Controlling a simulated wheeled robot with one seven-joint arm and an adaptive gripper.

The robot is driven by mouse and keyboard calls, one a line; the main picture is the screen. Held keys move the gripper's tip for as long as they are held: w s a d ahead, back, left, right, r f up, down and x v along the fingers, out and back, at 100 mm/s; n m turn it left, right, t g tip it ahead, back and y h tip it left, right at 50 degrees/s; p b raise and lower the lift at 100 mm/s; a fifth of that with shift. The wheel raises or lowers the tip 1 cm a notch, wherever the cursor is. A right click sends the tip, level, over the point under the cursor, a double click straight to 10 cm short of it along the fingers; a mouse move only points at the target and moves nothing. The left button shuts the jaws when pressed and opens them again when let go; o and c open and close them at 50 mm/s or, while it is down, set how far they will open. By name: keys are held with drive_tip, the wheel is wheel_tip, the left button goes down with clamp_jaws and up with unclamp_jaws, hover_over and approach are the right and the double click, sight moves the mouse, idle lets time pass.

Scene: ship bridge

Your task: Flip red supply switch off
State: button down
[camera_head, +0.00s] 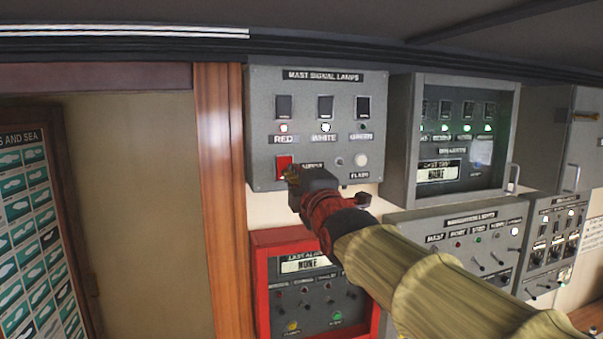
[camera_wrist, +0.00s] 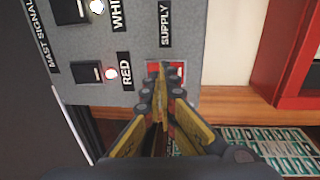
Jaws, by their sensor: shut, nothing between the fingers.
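The red supply switch (camera_head: 283,161) sits at the lower left of the grey mast signal lamps panel (camera_head: 262,113). My gripper (camera_head: 291,174) is shut, with its fingertips at the lower right part of the switch. In the wrist view the closed fingertips (camera_wrist: 162,72) overlap the red switch (camera_wrist: 152,67), beside the SUPPLY label. The fingers hide part of the switch. I cannot tell whether they touch it or which way it is tipped. On the panel the red lamp (camera_head: 283,128) and the white lamp (camera_head: 325,127) are lit; the green lamp looks dark.
A red-framed alarm panel (camera_head: 262,290) is just below. A glass-fronted grey cabinet (camera_head: 402,140) stands out to the right, with a navigation lights panel (camera_head: 450,232) under it. A wooden post (camera_head: 219,200) and a doorway lie to the left.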

sight(285, 168)
drive_tip(key=shift+x, duration=1.1)
drive_tip(key=shift+w+r, duration=0.2)
drive_tip(key=shift+w, duration=0.1)
drive_tip(key=shift+s+f, duration=0.1)
